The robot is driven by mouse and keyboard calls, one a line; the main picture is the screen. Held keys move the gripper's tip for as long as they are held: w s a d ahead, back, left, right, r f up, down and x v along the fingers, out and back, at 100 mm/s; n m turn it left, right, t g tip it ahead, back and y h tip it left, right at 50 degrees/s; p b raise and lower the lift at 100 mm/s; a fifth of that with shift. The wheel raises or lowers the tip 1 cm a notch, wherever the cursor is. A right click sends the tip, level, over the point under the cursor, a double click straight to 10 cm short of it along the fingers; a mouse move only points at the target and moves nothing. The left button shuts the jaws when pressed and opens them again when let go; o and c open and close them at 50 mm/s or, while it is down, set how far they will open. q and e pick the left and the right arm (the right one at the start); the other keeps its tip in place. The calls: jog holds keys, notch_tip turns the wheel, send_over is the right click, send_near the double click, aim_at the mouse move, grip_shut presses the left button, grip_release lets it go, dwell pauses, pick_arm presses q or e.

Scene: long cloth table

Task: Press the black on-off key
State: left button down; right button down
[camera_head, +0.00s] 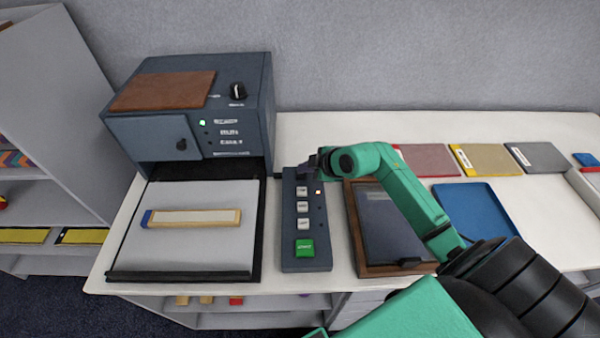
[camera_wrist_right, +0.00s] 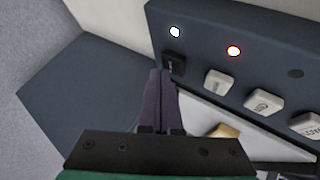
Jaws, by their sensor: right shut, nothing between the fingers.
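The dark key panel (camera_head: 318,245) lies on the table between the machine and a wooden-framed tray. It bears white keys in a column and a green key at the near end. In the right wrist view the black key (camera_wrist_right: 174,63) sits at the panel's end, beside a white light. My right gripper (camera_wrist_right: 160,72) is shut and empty, its fingertips right by the black key; I cannot tell if they touch it. In the head view my right gripper (camera_head: 308,169) is over the far end of the panel and hides the black key. My left gripper is not in view.
A dark machine (camera_head: 235,130) with a knob and a green light stands left of the panel, a grey plate with a wooden bar (camera_head: 190,218) before it. The wooden-framed tray (camera_head: 370,269) is close on the right. A blue tray (camera_head: 480,208) lies farther right.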

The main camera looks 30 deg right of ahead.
aim_at(305, 175)
jog(key=shift+f, duration=0.4)
dwell(0.5)
jog(key=shift+r, duration=0.1)
jog(key=shift+r+p, duration=0.8)
jog(key=shift+p, duration=0.1)
notch_tip(305, 175, up, 6)
jog(key=p, duration=0.6)
jog(key=shift+f, duration=0.15)
